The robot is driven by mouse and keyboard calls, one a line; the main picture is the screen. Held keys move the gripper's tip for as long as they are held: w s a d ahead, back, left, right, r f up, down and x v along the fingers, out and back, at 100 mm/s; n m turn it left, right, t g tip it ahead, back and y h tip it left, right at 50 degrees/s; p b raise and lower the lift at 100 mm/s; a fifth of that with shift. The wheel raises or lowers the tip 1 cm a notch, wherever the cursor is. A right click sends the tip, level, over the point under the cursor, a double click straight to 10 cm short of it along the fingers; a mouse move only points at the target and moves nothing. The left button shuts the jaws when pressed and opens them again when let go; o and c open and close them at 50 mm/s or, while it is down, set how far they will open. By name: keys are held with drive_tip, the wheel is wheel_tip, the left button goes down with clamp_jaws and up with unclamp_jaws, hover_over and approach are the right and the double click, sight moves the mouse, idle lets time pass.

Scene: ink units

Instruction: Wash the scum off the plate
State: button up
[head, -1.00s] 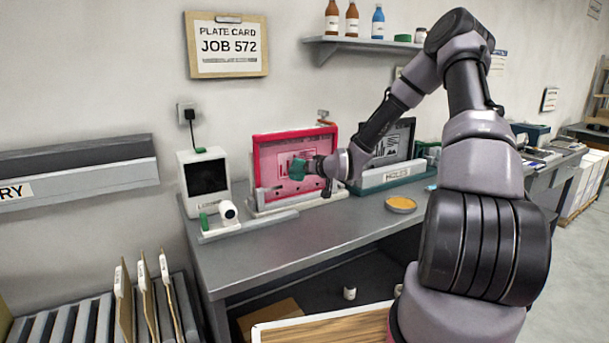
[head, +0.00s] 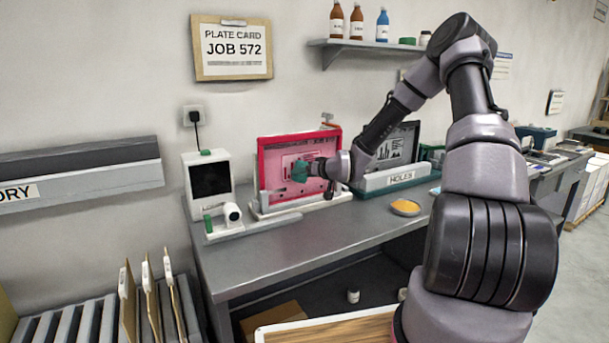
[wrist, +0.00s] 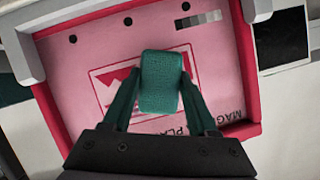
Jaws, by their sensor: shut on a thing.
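The pink plate (head: 275,153) stands upright in a red frame (head: 262,174) on the bench, by the wall. It carries a printed design and reads "MAG... PLA..." in the wrist view (wrist: 75,78). My gripper (head: 312,169) is in front of the plate. In the wrist view its fingers (wrist: 158,100) are shut on a green pad (wrist: 160,70). The pad is over the middle of the plate and hides part of the red design. I cannot tell for sure whether the pad touches the plate. No separate scum patch stands out.
A dark plate (head: 396,146) stands in a holder marked "HOLES" (head: 400,176) to the right. An orange-filled dish (head: 405,207) sits on the grey bench (head: 260,262). A white device with a dark screen (head: 209,180) stands left. The front of the bench is clear.

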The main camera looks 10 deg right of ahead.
drive_tip(key=shift+w+a, duration=0.2)
drive_tip(key=shift+w, duration=0.6)
drive_tip(key=shift+w+d, duration=1.5)
drive_tip(key=shift+d, duration=2.75)
drive_tip(key=shift+s+a, duration=0.5)
drive_tip(key=shift+a, duration=0.9)
drive_tip(key=shift+s+a, duration=0.5)
drive_tip(key=shift+a, duration=0.95)
drive_tip(key=shift+s+a, duration=0.5)
drive_tip(key=shift+a, duration=0.9)
drive_tip(key=shift+w+r, duration=0.15)
drive_tip(key=shift+r, duration=0.6)
drive_tip(key=w+d, duration=0.2)
drive_tip(key=d, duration=0.6)
drive_tip(key=shift+w+d, duration=0.3)
drive_tip(key=shift+w, duration=0.05)
drive_tip(key=shift+s, duration=0.1)
drive_tip(key=shift+s+a, duration=0.25)
drive_tip(key=shift+a, duration=0.75)
drive_tip(key=shift+s+a, duration=0.3)
drive_tip(key=shift+a, duration=0.65)
drive_tip(key=shift+s+a, duration=0.25)
drive_tip(key=shift+a, duration=0.75)
drive_tip(key=shift+s+a, duration=0.3)
drive_tip(key=shift+a, duration=0.4)
drive_tip(key=shift+s+a, duration=0.25)
drive_tip(key=shift+a, duration=0.45)
